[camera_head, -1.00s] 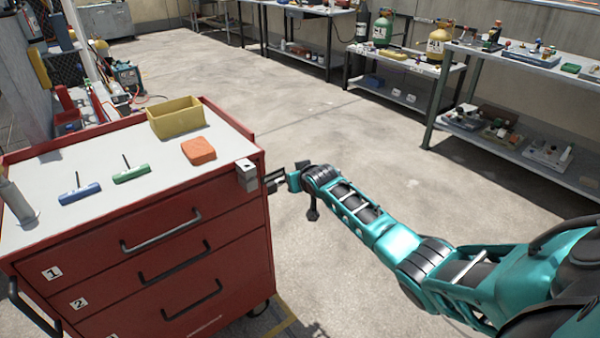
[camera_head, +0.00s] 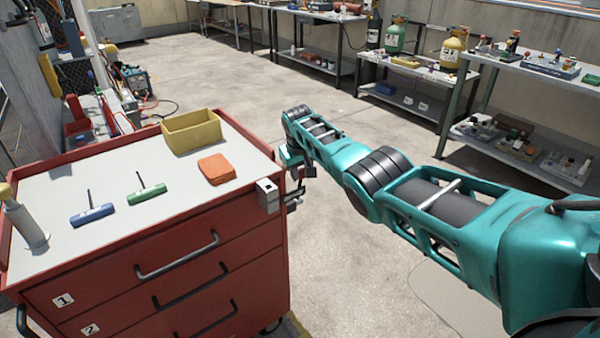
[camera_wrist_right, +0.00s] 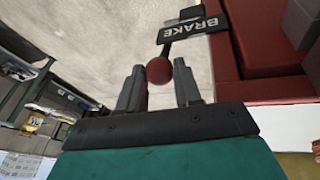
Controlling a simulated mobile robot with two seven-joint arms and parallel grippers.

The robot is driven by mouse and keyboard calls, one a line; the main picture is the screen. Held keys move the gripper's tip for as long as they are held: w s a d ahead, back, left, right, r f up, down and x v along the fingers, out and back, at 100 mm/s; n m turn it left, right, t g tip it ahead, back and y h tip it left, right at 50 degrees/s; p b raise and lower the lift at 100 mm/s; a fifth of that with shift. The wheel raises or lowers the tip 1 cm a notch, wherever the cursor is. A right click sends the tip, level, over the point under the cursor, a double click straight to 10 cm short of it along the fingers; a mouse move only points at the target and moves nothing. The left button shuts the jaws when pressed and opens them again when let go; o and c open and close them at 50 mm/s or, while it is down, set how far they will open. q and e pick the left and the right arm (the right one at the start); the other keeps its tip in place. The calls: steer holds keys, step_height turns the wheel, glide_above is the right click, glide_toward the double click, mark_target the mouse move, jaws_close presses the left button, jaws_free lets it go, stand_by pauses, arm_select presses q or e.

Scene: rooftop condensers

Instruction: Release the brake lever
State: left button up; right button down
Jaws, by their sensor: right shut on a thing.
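The brake lever shows in the right wrist view as a red ball knob (camera_wrist_right: 159,71) on a thin dark stem below a black plate (camera_wrist_right: 195,28) marked BRAKE. My right gripper (camera_wrist_right: 158,88) has one finger on each side of the knob and is shut on it. In the head view my right gripper (camera_head: 298,178) is at the right side of the red cart (camera_head: 225,265), close by a grey box (camera_head: 267,196) on its corner. My own arm partly hides the lever there. My left gripper is not in view.
On the cart top are a yellow bin (camera_head: 192,133), an orange block (camera_head: 216,169), blue (camera_head: 92,215) and green (camera_head: 146,194) T-handle tools and a grey cylinder (camera_head: 26,226). Benches with bottles (camera_head: 454,55) stand at the back right. The floor between is clear.

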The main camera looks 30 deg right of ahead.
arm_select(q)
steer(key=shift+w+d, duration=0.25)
arm_select(e)
steer(key=shift+w, duration=0.2)
steer(key=c, duration=0.8)
jaws_free()
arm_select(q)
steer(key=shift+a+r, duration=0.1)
